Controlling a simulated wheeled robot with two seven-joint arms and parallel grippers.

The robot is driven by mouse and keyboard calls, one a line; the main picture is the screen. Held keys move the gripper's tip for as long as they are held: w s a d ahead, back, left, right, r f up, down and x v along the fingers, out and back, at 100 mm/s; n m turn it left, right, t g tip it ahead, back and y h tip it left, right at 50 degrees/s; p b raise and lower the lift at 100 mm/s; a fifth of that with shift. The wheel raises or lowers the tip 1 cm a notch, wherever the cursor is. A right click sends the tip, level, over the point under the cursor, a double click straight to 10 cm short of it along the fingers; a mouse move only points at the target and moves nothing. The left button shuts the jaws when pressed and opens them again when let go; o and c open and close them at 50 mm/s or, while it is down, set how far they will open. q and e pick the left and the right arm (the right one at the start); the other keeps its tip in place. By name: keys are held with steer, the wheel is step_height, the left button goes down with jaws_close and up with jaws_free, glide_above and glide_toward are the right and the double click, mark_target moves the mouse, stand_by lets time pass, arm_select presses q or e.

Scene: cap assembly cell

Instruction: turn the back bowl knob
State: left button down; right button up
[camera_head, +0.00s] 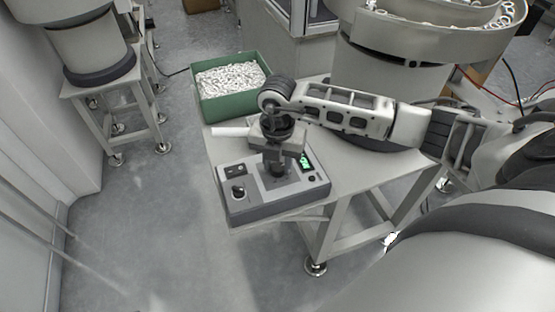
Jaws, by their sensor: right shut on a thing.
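A grey control box (255,211) sits on the table by the large feeder bowl. My right gripper (276,172) points down onto the middle of the box's top. It is shut on the back bowl knob, which the fingers and the gripper body hide. How far that knob is turned cannot be seen. My left gripper is not in view.
A green bin (223,108) full of small white parts stands behind the box. The large feeder bowl (425,45) stands at the back right, behind my right arm. Another feeder on a stand (115,92) is at the left. The floor left of the table is clear.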

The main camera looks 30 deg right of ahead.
mark_target(277, 166)
steer(key=m+p, duration=0.1)
steer(key=m, duration=0.4)
steer(key=shift+w+r, duration=0.1)
steer(key=shift+r, duration=0.05)
steer(key=shift+m, duration=0.3)
stand_by(0.3)
steer(key=o, duration=1)
step_height(277, 166, up, 16)
steer(key=shift+f, duration=0.1)
